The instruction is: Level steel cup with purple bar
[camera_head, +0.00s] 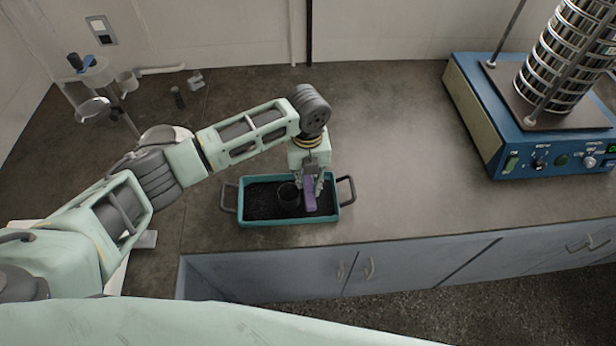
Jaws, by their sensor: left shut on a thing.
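The steel cup (288,195) looks dark and stands in a teal tray (290,221) filled with dark granular material. My left gripper (315,186) points down over the right part of the tray. It is shut on the purple bar (309,196), which it holds just right of the cup. I cannot tell whether the bar touches the cup's rim or the granules. The inside of the cup is too dark and small to read. My right gripper is not in view.
The tray has dark handles at both ends and sits near the counter's front edge. A blue sieve shaker (500,140) with a sieve stack (565,60) stands at the right. A sink tap and metal dishes are at the left. The counter (410,160) between tray and shaker is clear.

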